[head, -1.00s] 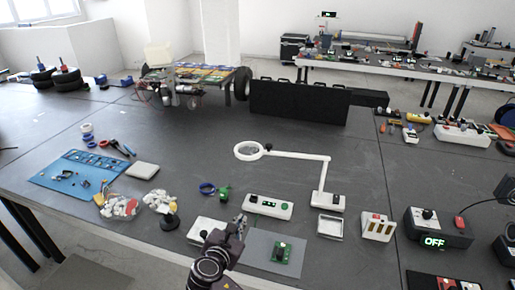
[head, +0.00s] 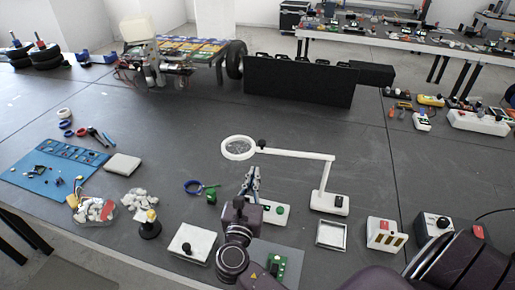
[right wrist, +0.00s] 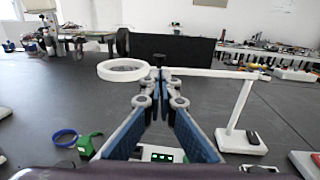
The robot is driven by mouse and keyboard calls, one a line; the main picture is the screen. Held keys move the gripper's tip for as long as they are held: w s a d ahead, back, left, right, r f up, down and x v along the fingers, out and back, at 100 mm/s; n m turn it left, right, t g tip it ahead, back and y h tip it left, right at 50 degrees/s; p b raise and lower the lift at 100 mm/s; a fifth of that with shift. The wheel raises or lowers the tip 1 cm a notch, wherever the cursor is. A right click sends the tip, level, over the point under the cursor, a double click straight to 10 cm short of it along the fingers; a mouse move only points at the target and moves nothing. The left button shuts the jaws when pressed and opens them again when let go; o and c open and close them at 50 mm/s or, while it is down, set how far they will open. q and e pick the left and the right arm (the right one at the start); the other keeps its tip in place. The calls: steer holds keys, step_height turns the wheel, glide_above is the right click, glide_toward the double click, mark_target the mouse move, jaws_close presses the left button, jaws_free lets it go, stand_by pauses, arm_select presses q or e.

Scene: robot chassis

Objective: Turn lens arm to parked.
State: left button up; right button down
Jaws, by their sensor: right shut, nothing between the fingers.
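The white magnifier lamp stands on the table with its upright post and base (head: 329,203) at the right. Its lens arm (head: 300,154) runs level from the post to the left and ends in a round lens ring (head: 238,148) with a black knob (head: 261,143) beside it. The ring (right wrist: 122,70) and arm (right wrist: 215,73) also show in the right wrist view. My right gripper (head: 252,172) is shut and empty, pointing up and forward just below the knob in the head view. In the right wrist view its fingertips (right wrist: 159,75) overlap the knob; I cannot tell whether they touch. My left gripper is not in view.
A blue tape ring (head: 193,187), a green dispenser (head: 211,195) and a white tray (head: 331,234) are nearby.

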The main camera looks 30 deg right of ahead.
mark_target(261, 145)
steer(key=p+x, duration=0.2)
steer(key=x, duration=0.8)
steer(key=shift+p, duration=0.3)
steer(key=shift+w+d+f, duration=0.1)
steer(key=shift+d, duration=0.1)
steer(key=shift+w+d+f, duration=0.1)
steer(key=shift+w+d, duration=0.05)
steer(key=shift+w, duration=0.05)
steer(key=shift+w+d+f+m+g+h+b, duration=0.1)
steer(key=shift+w+d+m+g+h+b, duration=0.3)
steer(key=shift+w, duration=0.2)
steer(key=shift+w+d+m+g+h+b, duration=0.3)
steer(key=shift+w+d+g+h+b, duration=0.1)
steer(key=shift+w, duration=0.25)
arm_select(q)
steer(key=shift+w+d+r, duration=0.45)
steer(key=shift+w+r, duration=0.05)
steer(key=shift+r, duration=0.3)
arm_select(e)
steer(key=shift+d+r, duration=0.1)
steer(key=shift+r, duration=0.15)
